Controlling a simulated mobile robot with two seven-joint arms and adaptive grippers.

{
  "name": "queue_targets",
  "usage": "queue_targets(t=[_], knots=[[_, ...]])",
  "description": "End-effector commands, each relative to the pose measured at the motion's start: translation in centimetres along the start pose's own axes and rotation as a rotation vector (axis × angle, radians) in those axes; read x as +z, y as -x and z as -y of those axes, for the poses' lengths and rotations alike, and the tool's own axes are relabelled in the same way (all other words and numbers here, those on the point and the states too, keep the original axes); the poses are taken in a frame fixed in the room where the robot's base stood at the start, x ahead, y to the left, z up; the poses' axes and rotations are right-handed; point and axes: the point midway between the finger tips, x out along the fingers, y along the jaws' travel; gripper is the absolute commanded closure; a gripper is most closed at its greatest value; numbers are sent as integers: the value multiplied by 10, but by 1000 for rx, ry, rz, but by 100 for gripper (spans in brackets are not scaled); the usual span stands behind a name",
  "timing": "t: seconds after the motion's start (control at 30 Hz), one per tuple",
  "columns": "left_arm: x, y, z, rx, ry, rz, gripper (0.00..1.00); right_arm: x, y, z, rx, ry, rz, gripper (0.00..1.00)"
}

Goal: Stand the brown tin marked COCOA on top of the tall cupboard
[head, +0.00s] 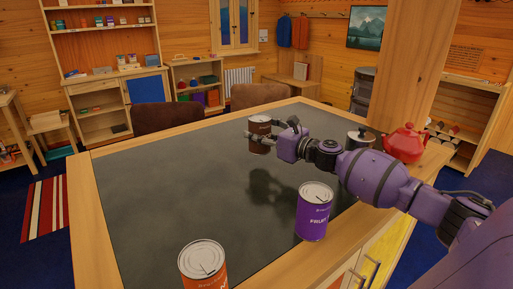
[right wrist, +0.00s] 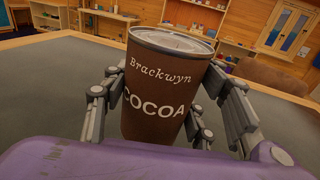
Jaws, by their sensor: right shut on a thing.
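The brown tin marked COCOA (right wrist: 158,85) stands upright between the fingers of my right gripper (right wrist: 157,112), which is shut on it. In the head view the tin (head: 259,133) is near the far part of the dark-topped table, with my right gripper (head: 270,136) around it. I cannot tell whether its base touches the tabletop. A tall wooden shelved unit with a blue door (head: 147,87) stands against the back wall at the left; I cannot tell whether it is the tall cupboard. My left gripper is not in view.
On the table (head: 150,200) stand a purple tin (head: 313,212), an orange tin (head: 203,266), a lidded metal pot (head: 360,138) and a red kettle (head: 405,143). Brown chairs (head: 166,117) stand at the far side. A wooden post (head: 408,60) rises behind the kettle.

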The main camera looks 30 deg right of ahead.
Motion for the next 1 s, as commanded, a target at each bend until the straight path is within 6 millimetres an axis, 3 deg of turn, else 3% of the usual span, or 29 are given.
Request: queue_targets(t=[0.4, 0.77, 0.8, 0.93, 1.0], knots=[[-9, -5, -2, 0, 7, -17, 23, -45, 0, 0, 0, 0, 4, 83], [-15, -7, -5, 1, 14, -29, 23, -48, 0, 0, 0, 1, 4, 83], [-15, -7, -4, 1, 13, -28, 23, -49, 0, 0, 0, 2, 3, 44], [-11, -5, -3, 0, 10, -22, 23, -49, 0, 0, 0, 2, 2, 28], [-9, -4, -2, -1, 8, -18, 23, -49, 0, 0, 0, 2, 2, 28]])
